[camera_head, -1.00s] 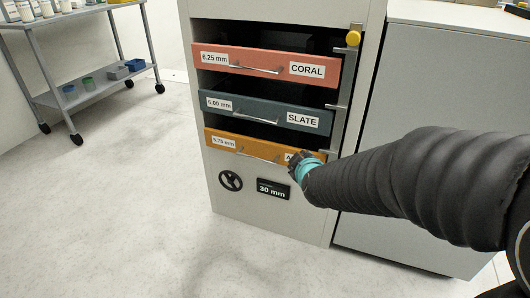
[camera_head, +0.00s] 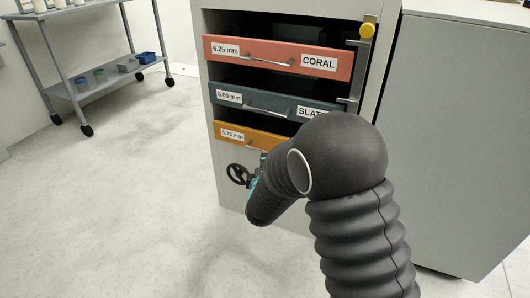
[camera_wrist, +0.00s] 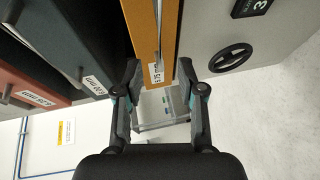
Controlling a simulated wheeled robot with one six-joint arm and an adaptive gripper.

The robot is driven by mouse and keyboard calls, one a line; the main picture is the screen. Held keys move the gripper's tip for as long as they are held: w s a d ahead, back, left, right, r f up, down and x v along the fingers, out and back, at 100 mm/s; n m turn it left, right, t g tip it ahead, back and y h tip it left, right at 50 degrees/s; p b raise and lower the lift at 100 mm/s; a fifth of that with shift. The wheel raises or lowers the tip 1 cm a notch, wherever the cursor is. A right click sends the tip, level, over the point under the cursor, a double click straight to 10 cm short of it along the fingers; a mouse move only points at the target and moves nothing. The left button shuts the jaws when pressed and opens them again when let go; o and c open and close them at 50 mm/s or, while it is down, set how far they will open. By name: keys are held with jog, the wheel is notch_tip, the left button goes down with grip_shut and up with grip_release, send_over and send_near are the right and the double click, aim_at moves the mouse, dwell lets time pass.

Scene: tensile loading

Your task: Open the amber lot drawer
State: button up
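The amber drawer (camera_head: 232,134) is the lowest of three drawers in the cabinet, with a "5.75 mm" label and a silver bar handle. My arm hides its right part in the head view. In the wrist view its amber front (camera_wrist: 145,28) runs down from the top, with the handle along it. My gripper (camera_wrist: 158,72) is open, with one finger on each side of the drawer front's lower end in the picture. No contact with the handle is visible. In the head view only a small teal part of the gripper (camera_head: 253,190) shows below the drawer.
Above it are the slate drawer (camera_head: 231,97) and the coral drawer (camera_head: 240,49). A vertical metal bar with a yellow knob (camera_head: 367,31) stands at their right. A black handwheel (camera_head: 238,174) is below the amber drawer. A trolley (camera_head: 100,88) stands far left; floor between is clear.

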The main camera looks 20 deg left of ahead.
aim_at(265, 151)
jog(key=x, duration=0.9)
jog(key=shift+w, duration=0.2)
